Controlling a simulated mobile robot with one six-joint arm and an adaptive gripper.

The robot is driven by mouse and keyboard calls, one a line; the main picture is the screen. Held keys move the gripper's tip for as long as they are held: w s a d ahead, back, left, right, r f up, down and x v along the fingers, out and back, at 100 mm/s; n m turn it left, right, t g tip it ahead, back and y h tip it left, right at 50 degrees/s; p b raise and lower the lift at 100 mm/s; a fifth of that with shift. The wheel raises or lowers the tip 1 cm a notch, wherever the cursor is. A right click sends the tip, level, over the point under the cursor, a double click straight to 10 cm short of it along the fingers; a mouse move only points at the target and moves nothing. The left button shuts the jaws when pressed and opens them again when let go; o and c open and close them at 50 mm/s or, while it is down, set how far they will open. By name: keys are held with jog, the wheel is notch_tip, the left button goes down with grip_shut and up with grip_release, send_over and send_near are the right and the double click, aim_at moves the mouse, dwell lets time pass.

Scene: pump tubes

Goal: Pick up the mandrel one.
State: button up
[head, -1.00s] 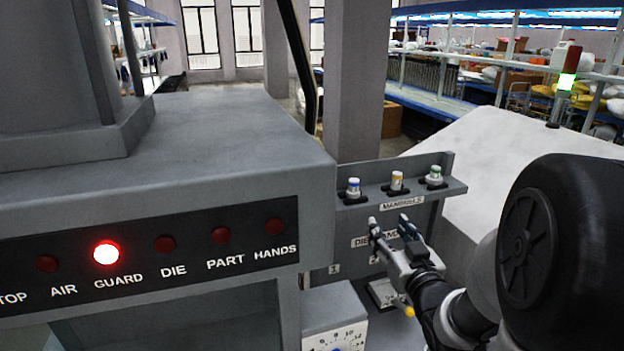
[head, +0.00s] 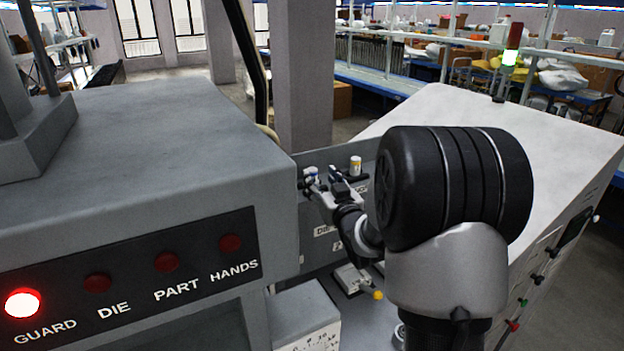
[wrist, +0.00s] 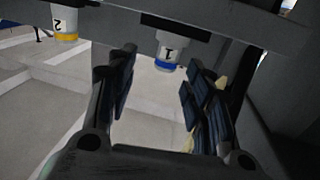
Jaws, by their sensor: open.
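Mandrel one is a white, blue-banded piece marked 1. It sits at the left of the rack in the head view (head: 311,171) and near the top middle in the wrist view (wrist: 168,52). My gripper (head: 321,178) is open and empty in front of the rack, its fingertips close to mandrel one. In the wrist view mandrel one appears between the two open fingers, near their tips. I cannot tell whether a finger touches it. My gripper partly covers it in the head view.
A yellow-banded mandrel marked 2 (head: 356,165) stands to the right on the same rack and shows in the wrist view (wrist: 65,22). The grey machine housing (head: 180,130) stands close on the left. My arm hides the right part of the rack.

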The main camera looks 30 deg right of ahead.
aim_at(314, 172)
jog(key=w, duration=0.5)
jog(key=shift+w+r, duration=0.15)
jog(key=shift+w, duration=0.1)
jog(key=shift+c, duration=0.3)
grip_shut()
jog(key=shift+r, duration=0.1)
dwell(0.4)
